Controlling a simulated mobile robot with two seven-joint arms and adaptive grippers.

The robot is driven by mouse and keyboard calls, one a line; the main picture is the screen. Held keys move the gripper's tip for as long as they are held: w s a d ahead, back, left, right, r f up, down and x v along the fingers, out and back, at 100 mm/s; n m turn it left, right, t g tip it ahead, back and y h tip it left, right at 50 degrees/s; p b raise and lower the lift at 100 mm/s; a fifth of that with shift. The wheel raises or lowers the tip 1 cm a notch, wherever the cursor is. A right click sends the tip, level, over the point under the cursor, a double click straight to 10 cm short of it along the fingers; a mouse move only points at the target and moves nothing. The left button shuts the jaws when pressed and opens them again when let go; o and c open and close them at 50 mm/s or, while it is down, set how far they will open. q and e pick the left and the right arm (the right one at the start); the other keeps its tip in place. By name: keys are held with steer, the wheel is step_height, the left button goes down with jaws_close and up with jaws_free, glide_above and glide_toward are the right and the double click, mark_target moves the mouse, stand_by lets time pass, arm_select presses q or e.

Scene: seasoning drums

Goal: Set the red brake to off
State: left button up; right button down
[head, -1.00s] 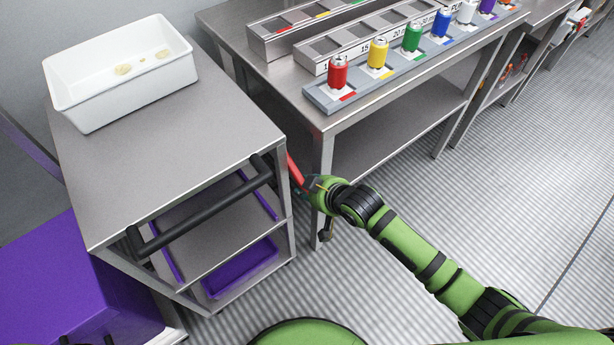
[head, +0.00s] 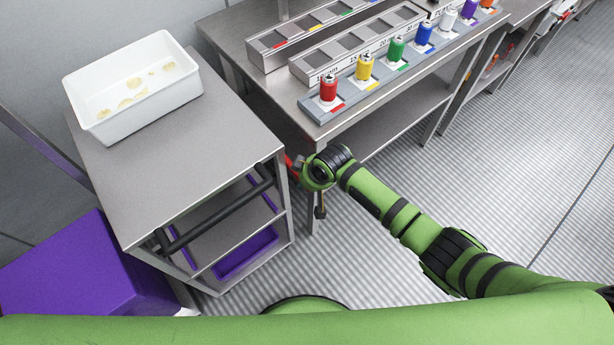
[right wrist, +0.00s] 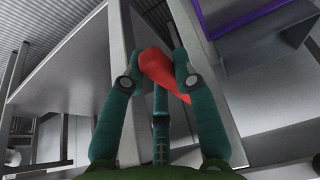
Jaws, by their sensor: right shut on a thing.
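The red brake (head: 291,168) is a lever at the right side of the steel cart (head: 183,180), near its top front corner. Only a short red part shows in the head view; my right wrist hides the rest. In the right wrist view the red lever (right wrist: 160,68) lies slanted between the fingers of my right gripper (right wrist: 160,62), which is shut on it. In the head view my right gripper (head: 299,168) is between the cart and the long steel table. My left gripper is not in view.
A white tub (head: 135,88) with pale slices stands on the cart. A black handle bar (head: 222,220) crosses the cart's front. The steel table (head: 350,125), right of the cart, carries coloured cans. A purple box (head: 85,270) is at lower left. The floor at right is clear.

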stand_by(0.4)
steer(key=c, duration=0.9)
jaws_free()
steer(key=shift+c, duration=0.2)
steer(key=v, duration=1.2)
steer(key=shift+w, duration=0.1)
